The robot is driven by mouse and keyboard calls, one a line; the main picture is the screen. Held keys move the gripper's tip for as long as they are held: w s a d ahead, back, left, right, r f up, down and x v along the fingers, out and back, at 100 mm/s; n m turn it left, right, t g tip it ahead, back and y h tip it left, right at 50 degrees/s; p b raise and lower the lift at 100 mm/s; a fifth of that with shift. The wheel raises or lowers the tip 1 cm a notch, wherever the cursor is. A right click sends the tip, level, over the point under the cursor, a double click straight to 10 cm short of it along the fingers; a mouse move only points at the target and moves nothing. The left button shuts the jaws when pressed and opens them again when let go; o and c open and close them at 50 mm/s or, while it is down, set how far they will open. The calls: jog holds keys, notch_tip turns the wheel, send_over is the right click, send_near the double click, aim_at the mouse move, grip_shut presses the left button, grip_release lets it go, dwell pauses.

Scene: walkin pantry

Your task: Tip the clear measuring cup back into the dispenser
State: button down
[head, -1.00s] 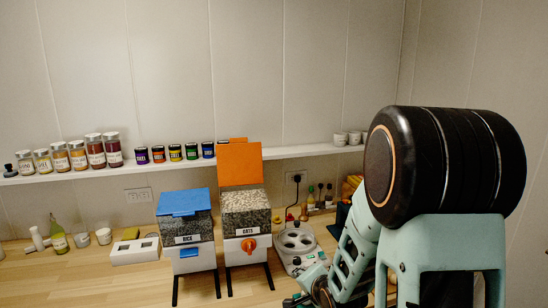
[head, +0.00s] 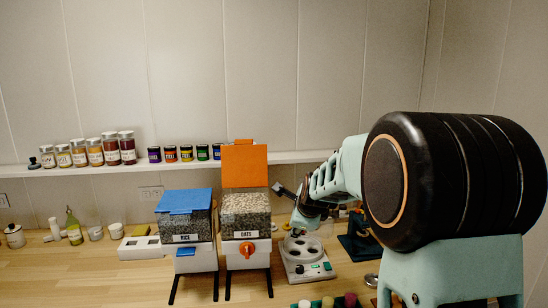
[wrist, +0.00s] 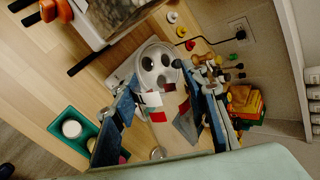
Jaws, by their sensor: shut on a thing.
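The oats dispenser (head: 246,228) stands on the counter with its orange lid (head: 245,166) raised open and pale oats showing inside. Its orange knob shows at the upper left of the wrist view (wrist: 62,8). The rice dispenser (head: 187,235), with a shut blue lid, stands to its left. My gripper (wrist: 160,95) is shut on the clear measuring cup (wrist: 172,125), which has red and white marks and sits between its two dark fingers. In the head view my gripper is above the counter, right of the oats dispenser; the cup is hard to make out there. Its contents and tilt are unclear.
A white scale-like device (head: 306,262) with round recesses stands right of the oats dispenser. A green tray (head: 330,303) with small pots lies at the front. A shelf (head: 90,168) with jars runs along the wall. Bottles and small cups stand at the far left.

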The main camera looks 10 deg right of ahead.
jog(key=w+a+r+m+t+h+b, duration=0.1)
jog(key=w+a+r+m+t+h, duration=0.1)
jog(key=r+m, duration=0.4)
jog(key=w+a+r+m+t+h+b, duration=0.1)
jog(key=w+r+m+t+h, duration=0.1)
jog(key=r+m, duration=0.4)
jog(key=w+a+r+m+t+h+b, duration=0.1)
jog(key=w+a+r+m+t, duration=0.1)
jog(key=r+m, duration=0.4)
jog(key=shift+a+r+t+h+b, duration=0.3)
jog(key=shift+r+t+h, duration=0.1)
jog(key=shift+r+t, duration=0.45)
jog(key=shift+a, duration=0.1)
